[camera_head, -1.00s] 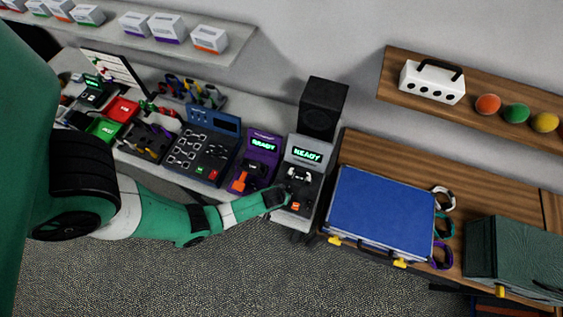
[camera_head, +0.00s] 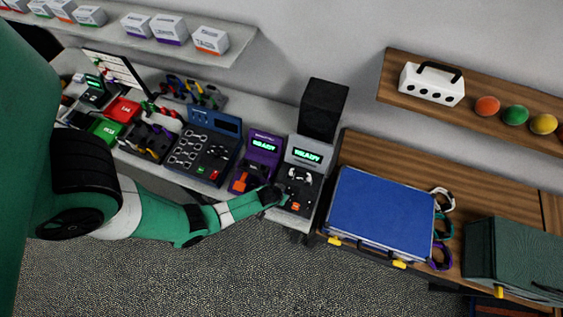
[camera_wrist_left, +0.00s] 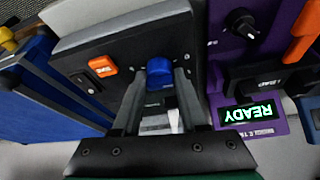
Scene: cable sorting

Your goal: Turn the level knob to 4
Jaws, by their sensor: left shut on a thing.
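The grey test station (camera_head: 308,157) stands at the right end of the bench, with a lit green display. In the left wrist view its dark panel (camera_wrist_left: 110,95) carries a blue knob (camera_wrist_left: 158,70). My left gripper (camera_wrist_left: 160,85) has its fingers on either side of the blue knob and is shut on it. In the head view my left gripper (camera_head: 276,195) is at the lower left of this station, and the knob is hidden there. The number the knob points to cannot be read. My right gripper is out of view.
On the same panel are an orange switch (camera_wrist_left: 102,66) and a black rocker switch (camera_wrist_left: 86,83). The purple station (camera_head: 262,155) stands close on the left, with its own black knob (camera_wrist_left: 243,25). A blue case (camera_head: 384,212) lies to the right. A black speaker (camera_head: 323,108) stands behind.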

